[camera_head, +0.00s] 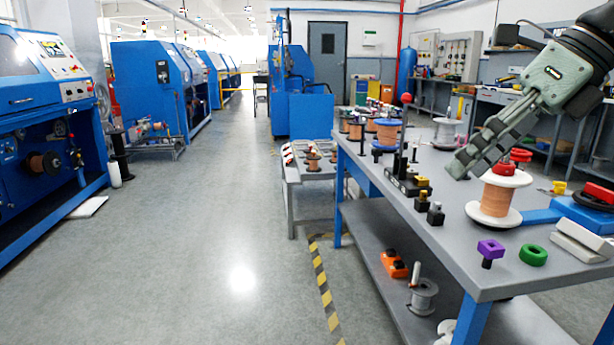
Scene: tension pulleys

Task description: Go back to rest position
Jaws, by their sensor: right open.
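My right gripper (466,168) comes in from the upper right and hangs over the grey workbench (446,237), with its fingers pointing down and left. Its fingers are open and I see nothing held in them. Just below and to the right stands a copper wire spool (495,201) with white flanges and a red piece (503,169) on top. The fingertips look close to the spool's upper left edge; I cannot tell whether they touch it. My left gripper is not in view.
The bench also carries a black fixture with a red-topped rod (406,98), small black-based parts (436,214), a purple piece (490,249), a green ring (533,255) and white blocks (582,240). Blue machines (150,88) line the left. The floor (210,240) between is clear.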

